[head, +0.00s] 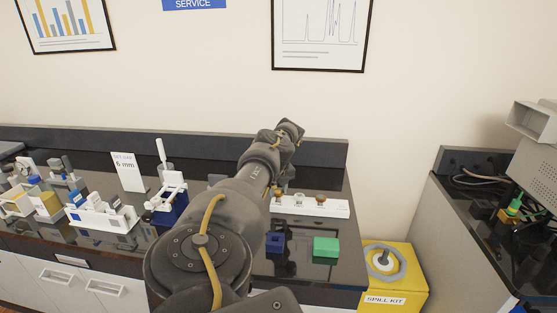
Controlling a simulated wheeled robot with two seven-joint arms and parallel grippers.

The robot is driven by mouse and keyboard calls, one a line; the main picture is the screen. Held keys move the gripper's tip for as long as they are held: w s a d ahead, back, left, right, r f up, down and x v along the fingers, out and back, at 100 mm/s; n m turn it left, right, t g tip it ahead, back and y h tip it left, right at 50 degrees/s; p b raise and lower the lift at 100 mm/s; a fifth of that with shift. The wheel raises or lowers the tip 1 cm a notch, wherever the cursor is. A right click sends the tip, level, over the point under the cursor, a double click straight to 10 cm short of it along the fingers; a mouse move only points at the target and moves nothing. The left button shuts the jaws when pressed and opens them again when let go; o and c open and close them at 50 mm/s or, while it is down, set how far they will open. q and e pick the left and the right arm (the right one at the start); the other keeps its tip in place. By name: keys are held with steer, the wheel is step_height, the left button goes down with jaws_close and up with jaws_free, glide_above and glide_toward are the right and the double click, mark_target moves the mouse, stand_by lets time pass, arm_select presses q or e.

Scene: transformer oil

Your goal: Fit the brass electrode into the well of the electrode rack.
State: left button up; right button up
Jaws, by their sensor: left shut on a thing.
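The white electrode rack (335,208) lies on the black bench top, right of my left forearm. Brass-brown topped pieces stand on it, one near its middle (320,198) and one at its left end (278,193), beside a pale piece (298,199). The rack's left end is partly hidden by my arm. My left arm reaches forward over the bench, and its far end with the left gripper (290,131) shows above and behind the rack in the picture. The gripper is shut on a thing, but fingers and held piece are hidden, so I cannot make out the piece. My right gripper is not in view.
A green block (326,247) and a blue block (275,242) sit at the front of the bench. White holders (105,217), a blue-and-white stand (168,199) and a sign card (128,172) stand left. A yellow spill kit (395,280) is beyond the bench's right end.

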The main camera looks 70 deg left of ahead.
mark_target(279, 193)
arm_select(q)
steer(key=shift+f+b, duration=0.3)
steer(key=shift+f, duration=0.1)
steer(key=o, duration=1.1)
steer(key=shift+r+p, duration=0.3)
steer(key=shift+r, duration=0.3)
steer(key=r, duration=0.6)
steer(key=shift+d+r, duration=0.25)
steer(key=shift+d, duration=0.15)
steer(key=r+p, duration=0.1)
steer(key=r, duration=0.1)
steer(key=r+p, duration=0.1)
steer(key=shift+d+r+p, duration=0.1)
steer(key=shift+d+p, duration=0.15)
steer(key=shift+p, duration=0.1)
